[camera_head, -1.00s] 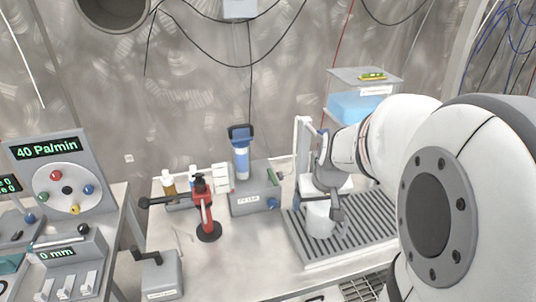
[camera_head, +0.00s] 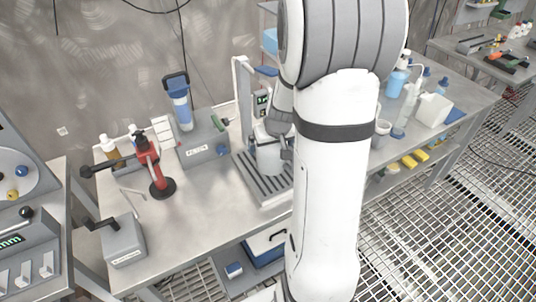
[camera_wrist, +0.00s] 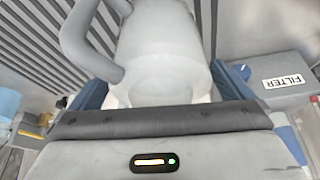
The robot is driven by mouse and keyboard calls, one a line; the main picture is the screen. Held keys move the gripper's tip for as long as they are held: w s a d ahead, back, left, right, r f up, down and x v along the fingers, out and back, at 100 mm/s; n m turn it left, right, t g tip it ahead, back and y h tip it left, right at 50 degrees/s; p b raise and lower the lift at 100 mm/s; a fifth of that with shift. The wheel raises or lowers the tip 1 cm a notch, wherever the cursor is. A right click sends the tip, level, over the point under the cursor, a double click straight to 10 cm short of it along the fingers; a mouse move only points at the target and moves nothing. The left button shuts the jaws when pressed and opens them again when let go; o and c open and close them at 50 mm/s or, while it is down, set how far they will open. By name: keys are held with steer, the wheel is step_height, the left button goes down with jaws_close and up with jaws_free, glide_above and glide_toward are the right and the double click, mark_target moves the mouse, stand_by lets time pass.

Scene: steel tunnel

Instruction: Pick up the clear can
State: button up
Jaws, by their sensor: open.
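The can (camera_head: 268,158), pale grey-white, stands on the ribbed tray (camera_head: 262,188) under a tap stand, partly hidden by my arm. In the wrist view the can (camera_wrist: 165,45) is large, with a curved handle (camera_wrist: 85,35) on its left side. My gripper (camera_head: 283,138) is at the can's upper right in the head view. In the wrist view my gripper (camera_wrist: 162,92) is open, with one blue-grey finger on each side of the can's near end. I cannot tell whether the fingers touch it.
A grey box with a blue filter (camera_head: 180,104) stands left of the tray. A red lever tool (camera_head: 155,170) and a grey crank box (camera_head: 122,238) are farther left. A box labelled FILTER (camera_wrist: 285,80) is at right in the wrist view. Bottles (camera_head: 400,120) crowd the bench's right side.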

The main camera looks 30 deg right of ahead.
steer(key=shift+f, duration=0.1)
steer(key=shift+c, duration=0.6)
steer(key=c, duration=0.9)
steer(key=shift+r, duration=0.2)
steer(key=shift+c, duration=0.2)
